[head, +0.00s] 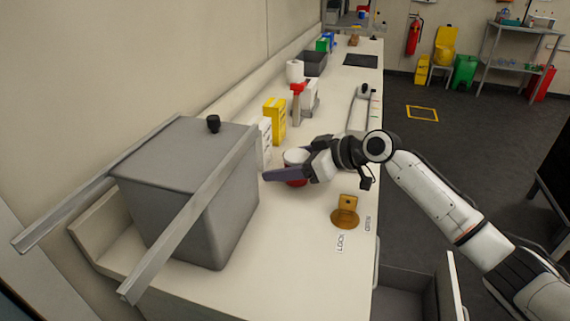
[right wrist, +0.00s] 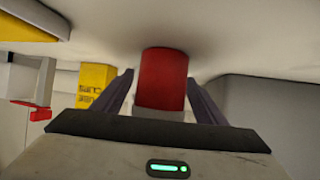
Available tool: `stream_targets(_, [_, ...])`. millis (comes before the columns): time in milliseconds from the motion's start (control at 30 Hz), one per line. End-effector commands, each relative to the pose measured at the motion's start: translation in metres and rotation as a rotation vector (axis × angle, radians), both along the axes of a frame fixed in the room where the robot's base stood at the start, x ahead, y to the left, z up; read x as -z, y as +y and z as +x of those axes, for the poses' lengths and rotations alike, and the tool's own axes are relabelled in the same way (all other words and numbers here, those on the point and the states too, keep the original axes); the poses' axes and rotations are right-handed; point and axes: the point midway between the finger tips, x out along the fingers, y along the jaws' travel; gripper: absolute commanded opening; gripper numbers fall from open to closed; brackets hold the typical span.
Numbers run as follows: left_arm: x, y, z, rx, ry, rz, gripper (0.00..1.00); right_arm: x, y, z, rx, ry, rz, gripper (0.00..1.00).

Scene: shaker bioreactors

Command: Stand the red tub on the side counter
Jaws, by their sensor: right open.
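The red tub (head: 295,182) with a white lid stands upright on the long pale counter (head: 315,260), to the right of a big grey box. It also shows in the right wrist view (right wrist: 165,78), turned over in that picture, with its red base at the counter surface. My right gripper (head: 284,168) reaches in from the right and is open. Its two dark fingers stand on either side of the tub, with small gaps in the right wrist view. One finger and the gripper body hide part of the tub in the head view. My left gripper is not in view.
The grey box (head: 185,190) with metal rails fills the counter's near left. An amber fixture (head: 345,215) lies nearer the front edge. An open drawer (head: 410,295) juts out below.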

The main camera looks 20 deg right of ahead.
Motion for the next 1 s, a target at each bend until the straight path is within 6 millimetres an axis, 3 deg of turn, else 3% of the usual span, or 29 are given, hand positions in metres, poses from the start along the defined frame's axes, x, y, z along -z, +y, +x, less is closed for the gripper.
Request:
stream_targets(233, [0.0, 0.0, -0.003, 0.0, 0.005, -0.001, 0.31, -0.008, -0.008, -0.007, 0.002, -0.002, -0.002, 0.66])
stream_targets(700, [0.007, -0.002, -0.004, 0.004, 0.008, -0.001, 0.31, -0.051, -0.064, -0.066, 0.002, 0.001, -0.002, 0.66])
stream_targets(1000, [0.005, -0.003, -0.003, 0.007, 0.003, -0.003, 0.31, -0.061, -0.073, -0.077, -0.001, 0.001, 0.0, 0.66])
